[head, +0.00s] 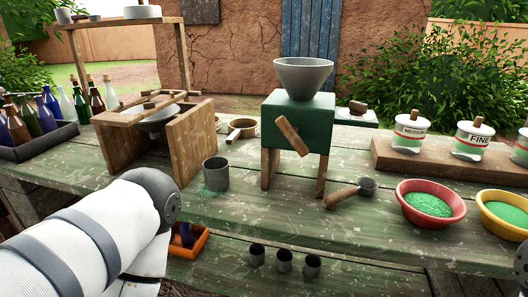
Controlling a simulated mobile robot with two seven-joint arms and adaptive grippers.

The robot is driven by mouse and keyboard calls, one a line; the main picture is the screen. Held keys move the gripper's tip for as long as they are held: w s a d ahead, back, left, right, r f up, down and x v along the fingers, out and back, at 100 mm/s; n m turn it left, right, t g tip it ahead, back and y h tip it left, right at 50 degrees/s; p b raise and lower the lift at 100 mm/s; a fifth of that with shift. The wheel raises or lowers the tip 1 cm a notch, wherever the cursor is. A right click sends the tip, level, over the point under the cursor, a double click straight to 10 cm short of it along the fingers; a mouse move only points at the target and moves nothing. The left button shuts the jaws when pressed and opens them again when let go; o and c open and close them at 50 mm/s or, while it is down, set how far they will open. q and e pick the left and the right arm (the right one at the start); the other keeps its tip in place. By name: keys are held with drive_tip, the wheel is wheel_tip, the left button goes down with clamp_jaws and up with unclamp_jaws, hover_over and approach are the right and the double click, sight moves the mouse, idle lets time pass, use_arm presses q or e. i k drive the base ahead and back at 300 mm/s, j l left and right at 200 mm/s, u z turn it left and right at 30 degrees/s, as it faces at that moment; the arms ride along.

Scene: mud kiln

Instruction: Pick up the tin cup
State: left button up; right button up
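A grey metal cup (215,174), which looks like the tin cup, stands upright on the green worn tabletop (350,215), right of the wooden frame. Green powder lies on the table around its base. Several smaller dark metal cups (284,261) stand in a row on a lower ledge in front. My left arm comes in from the left and bends down in front of the table, left of the grey cup. Its gripper is out of view.
A green grinder (299,122) with a funnel stands right of the cup. A wooden frame (190,147) stands close on its left. A ladle (352,192), red bowl (431,203) and yellow bowl (504,214) sit on the right. An orange tray (189,243) is below the table edge.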

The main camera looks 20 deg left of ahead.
sight(217, 175)
drive_tip(key=z, duration=1.5)
drive_tip(key=u, duration=2.35)
drive_tip(key=i+j+z, duration=0.15)
drive_tip(key=j+z, duration=0.15)
drive_tip(key=j, duration=0.35)
drive_tip(key=i+j+z, duration=0.1)
drive_tip(key=j+z, duration=0.25)
drive_tip(key=j, duration=0.3)
